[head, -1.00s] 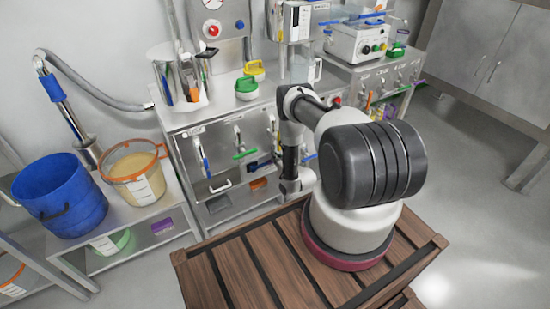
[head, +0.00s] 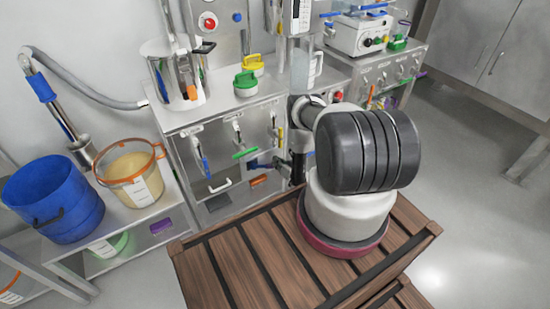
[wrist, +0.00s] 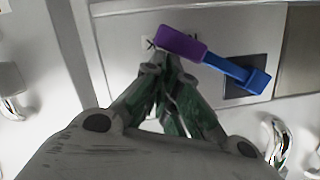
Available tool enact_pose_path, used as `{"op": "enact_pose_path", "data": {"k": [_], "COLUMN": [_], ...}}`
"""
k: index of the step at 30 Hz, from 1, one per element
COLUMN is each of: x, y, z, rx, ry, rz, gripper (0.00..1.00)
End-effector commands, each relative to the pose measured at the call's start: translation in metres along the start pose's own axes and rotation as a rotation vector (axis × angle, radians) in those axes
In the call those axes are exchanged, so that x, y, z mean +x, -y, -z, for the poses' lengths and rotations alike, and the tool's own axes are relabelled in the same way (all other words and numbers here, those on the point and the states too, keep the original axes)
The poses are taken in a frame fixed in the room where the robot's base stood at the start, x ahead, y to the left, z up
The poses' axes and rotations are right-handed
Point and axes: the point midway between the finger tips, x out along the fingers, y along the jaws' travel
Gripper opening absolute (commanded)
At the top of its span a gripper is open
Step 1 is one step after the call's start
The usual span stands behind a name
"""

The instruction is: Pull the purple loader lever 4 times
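The purple loader lever shows in the wrist view as a purple grip (wrist: 183,43) on a blue bar that slopes down to the right. In the head view it is a small purple and blue piece (head: 257,166) low on the front of the steel bench. My gripper (wrist: 165,78) has its green-padded fingertips drawn together just below the purple grip in the wrist view. Nothing shows between them, and I cannot tell whether they touch the lever. In the head view my gripper (head: 284,165) is small and partly hidden by my arm.
Other levers hang on the bench front, including a blue one (head: 203,166) and a green one (head: 244,153). An orange piece (head: 258,181) sits just below the purple lever. A blue bucket (head: 54,197) and an orange-rimmed tub (head: 131,172) stand left. A slatted wooden crate (head: 245,265) lies in front.

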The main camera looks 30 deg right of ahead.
Motion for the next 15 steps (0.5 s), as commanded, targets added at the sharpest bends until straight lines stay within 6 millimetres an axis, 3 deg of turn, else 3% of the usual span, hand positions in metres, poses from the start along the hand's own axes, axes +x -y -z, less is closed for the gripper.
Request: {"op": "enact_pose_path", "data": {"k": [15], "x": [0.0012], "y": [-0.0025], "z": [-0.0157], "rx": [0.000], "ry": [0.008], "rz": [-0.003], "gripper": [0.00]}}
